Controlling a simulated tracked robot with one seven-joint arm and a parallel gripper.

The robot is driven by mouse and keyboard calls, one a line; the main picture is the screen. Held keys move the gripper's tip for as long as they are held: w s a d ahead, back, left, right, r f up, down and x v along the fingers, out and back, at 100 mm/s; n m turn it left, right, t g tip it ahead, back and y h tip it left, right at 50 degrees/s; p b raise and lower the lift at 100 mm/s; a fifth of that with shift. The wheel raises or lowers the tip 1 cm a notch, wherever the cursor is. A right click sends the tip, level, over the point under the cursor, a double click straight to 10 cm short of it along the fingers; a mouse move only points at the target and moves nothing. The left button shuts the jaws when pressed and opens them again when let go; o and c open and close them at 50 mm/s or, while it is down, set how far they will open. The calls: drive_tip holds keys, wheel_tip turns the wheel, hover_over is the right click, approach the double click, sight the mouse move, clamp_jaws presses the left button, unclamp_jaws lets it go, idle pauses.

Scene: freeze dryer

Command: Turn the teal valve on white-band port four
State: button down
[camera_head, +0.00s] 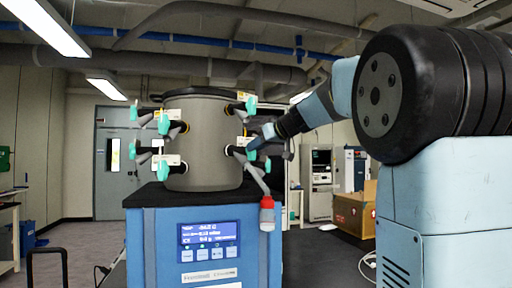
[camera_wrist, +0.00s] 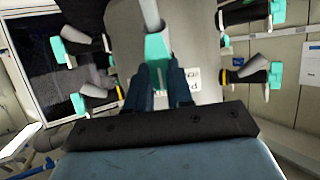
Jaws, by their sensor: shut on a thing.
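The grey drum (camera_head: 204,140) of the freeze dryer carries several black ports with teal valves. My gripper (camera_head: 261,141) reaches in from the right to the lower right port of the drum. In the wrist view my two dark blue fingers (camera_wrist: 161,78) are closed around the teal valve (camera_wrist: 158,48), one on each side. The pale stem (camera_wrist: 150,14) of that port runs up from the valve. A white label (camera_wrist: 193,75) lies partly behind the right finger. The fingers hide the lower part of the valve, and I cannot read the port number.
Other teal valves stand close by, at left (camera_wrist: 58,48) and at right (camera_wrist: 275,75) in the wrist view. A red-capped vessel (camera_head: 267,214) hangs below the gripped port. The blue cabinet (camera_head: 160,245) with a lit display (camera_head: 208,235) stands below the drum.

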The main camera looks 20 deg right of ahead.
drive_tip(key=m+y, duration=0.1)
drive_tip(key=m, duration=0.1)
drive_tip(key=m+g+y, duration=0.1)
drive_tip(key=m, duration=0.1)
drive_tip(key=shift+w+d+f+y, duration=0.2)
drive_tip(key=shift+d+y, duration=0.1)
drive_tip(key=shift+d, duration=0.1)
drive_tip(key=m, duration=0.1)
drive_tip(key=m+y, duration=0.1)
drive_tip(key=m, duration=0.1)
drive_tip(key=m+y, duration=0.1)
drive_tip(key=shift+w+d+f+g, duration=0.15)
drive_tip(key=shift+d+f+g, duration=0.15)
drive_tip(key=shift+d, duration=0.05)
drive_tip(key=shift+m+y, duration=0.3)
drive_tip(key=shift+y, duration=0.1)
drive_tip(key=c, duration=1)
unclamp_jaws()
drive_tip(key=v, duration=1.3)
drive_tip(key=shift+s+d, duration=0.25)
drive_tip(key=shift+d, duration=0.05)
